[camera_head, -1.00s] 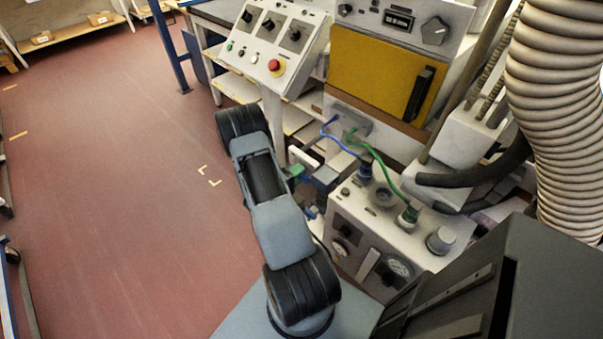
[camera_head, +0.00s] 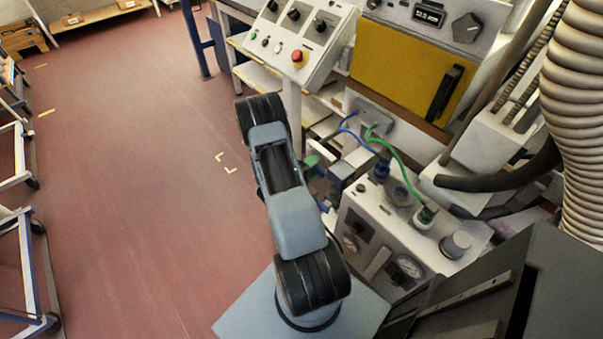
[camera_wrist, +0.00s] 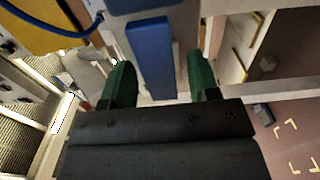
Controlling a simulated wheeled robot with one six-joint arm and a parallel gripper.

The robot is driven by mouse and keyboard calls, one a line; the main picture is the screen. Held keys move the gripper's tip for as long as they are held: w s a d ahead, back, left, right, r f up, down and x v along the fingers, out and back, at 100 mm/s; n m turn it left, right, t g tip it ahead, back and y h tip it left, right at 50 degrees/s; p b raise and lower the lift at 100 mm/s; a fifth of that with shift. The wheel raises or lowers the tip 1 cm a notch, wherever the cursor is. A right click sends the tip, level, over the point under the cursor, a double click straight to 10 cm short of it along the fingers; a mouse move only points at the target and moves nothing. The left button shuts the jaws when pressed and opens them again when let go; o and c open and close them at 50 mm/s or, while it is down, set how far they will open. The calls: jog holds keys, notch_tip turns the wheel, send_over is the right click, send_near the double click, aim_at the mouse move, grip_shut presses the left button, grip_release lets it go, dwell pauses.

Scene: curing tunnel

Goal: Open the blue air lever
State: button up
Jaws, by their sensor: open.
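The blue air lever (camera_wrist: 152,62) shows in the wrist view as a flat blue bar hanging below a wider blue part. It lies between the two green fingers of my gripper (camera_wrist: 159,66) in the picture, with a gap on each side. My gripper is open and holds nothing. I cannot tell how deep the bar sits between the fingers. In the head view my arm hides most of my gripper (camera_head: 311,164); a green finger shows at its right, beside the machine. The lever is hard to make out there.
A white box with gauges (camera_head: 408,266) stands right of my arm, with blue and green hoses (camera_head: 393,150) on top. A control panel (camera_head: 300,40) with a red button stands behind. A yellow panel (camera_head: 405,65) and a ribbed duct (camera_head: 580,110) are at the right.

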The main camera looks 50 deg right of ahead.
jog(key=w+a, duration=0.2)
jog(key=a, duration=1.1)
jog(key=shift+b, duration=0.3)
jog(key=shift+w, duration=0.1)
